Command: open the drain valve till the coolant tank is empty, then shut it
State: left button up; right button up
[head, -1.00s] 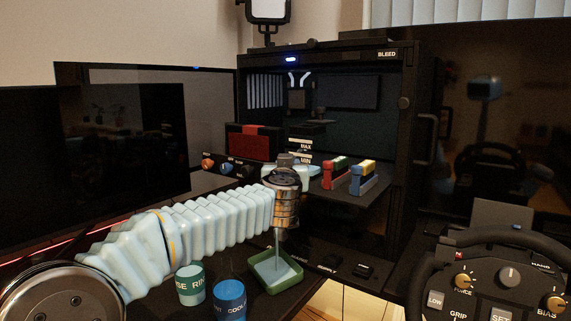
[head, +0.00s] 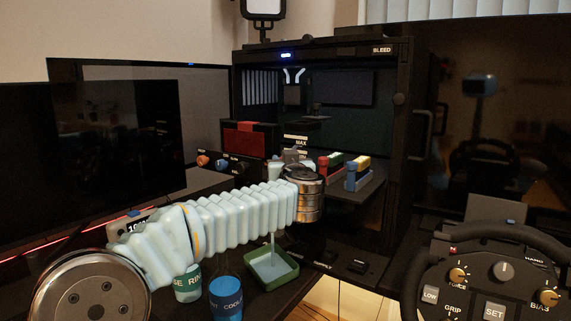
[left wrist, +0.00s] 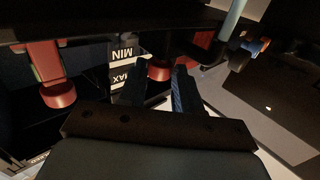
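A thin pale stream (head: 272,245) falls from below my left arm into the green tray (head: 289,276), which holds pale blue liquid. The coolant tank's MAX label (head: 296,141) shows just above my wrist in the head view; the MAX and MIN label (left wrist: 122,66) is upside down in the left wrist view. My wrist and sleeve hide the drain valve in the head view. My left gripper (left wrist: 160,72) has its two fingers apart, with a red knob-like part (left wrist: 160,75) beyond and between their tips; contact is unclear. I cannot read the tank's level. My right gripper is out of view.
A green RINSE cup (head: 187,284) and a blue COOLANT cup (head: 226,298) stand left of the tray. Red and blue blocks with green and yellow tops (head: 357,173) stand right of my wrist. A steering wheel (head: 486,272) fills the lower right. Dark monitors stand at left.

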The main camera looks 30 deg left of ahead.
pick_arm(q)
jog(key=o, duration=0.3)
jog(key=shift+o, duration=0.2)
jog(key=b+v, duration=0.1)
jog(key=v, duration=1.2)
jog(key=shift+s+d, duration=0.25)
jog(key=shift+s, duration=0.05)
